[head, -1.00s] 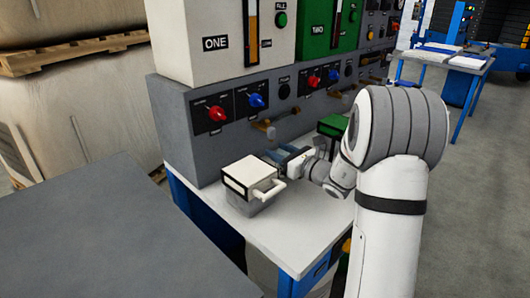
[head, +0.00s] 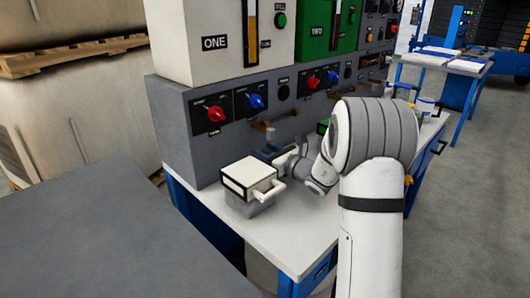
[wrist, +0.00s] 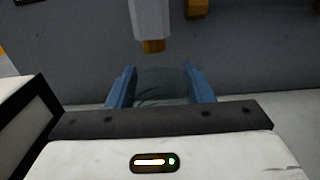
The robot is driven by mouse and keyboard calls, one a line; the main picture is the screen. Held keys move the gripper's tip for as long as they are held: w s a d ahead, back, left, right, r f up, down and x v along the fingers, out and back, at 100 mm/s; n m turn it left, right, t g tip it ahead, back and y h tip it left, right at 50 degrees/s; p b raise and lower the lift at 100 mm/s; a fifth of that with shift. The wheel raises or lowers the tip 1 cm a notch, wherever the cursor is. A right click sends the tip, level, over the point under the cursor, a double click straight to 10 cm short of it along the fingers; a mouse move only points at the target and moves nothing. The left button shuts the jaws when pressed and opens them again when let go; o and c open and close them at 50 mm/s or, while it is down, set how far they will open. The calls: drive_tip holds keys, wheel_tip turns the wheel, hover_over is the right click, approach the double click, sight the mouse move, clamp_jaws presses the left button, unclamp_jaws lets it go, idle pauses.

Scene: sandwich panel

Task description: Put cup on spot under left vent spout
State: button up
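A see-through, dark-tinted cup (wrist: 162,84) sits between the two blue fingers of my gripper (wrist: 161,88) in the wrist view. Both fingers appear to touch its sides. A pale spout with a brass tip (wrist: 153,46) hangs just beyond and above the cup. In the head view my gripper (head: 268,155) is low in front of the grey panel, near the brass spout (head: 270,134) under unit ONE. The cup cannot be made out there. The cup's base and the spot under the spout are hidden.
A white-topped box with a handle (head: 248,179) stands on the white bench (head: 290,240), close to the left of my gripper; its black-edged side shows in the wrist view (wrist: 22,112). A green-topped box (head: 323,126) is partly hidden behind my arm. The bench front is clear.

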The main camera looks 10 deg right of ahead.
drive_tip(key=o, duration=0.4)
drive_tip(key=shift+r, duration=0.1)
drive_tip(key=shift+r+p, duration=0.2)
drive_tip(key=shift+p, duration=0.1)
drive_tip(key=p+v, duration=0.1)
drive_tip(key=v, duration=1.1)
drive_tip(key=shift+f, duration=0.15)
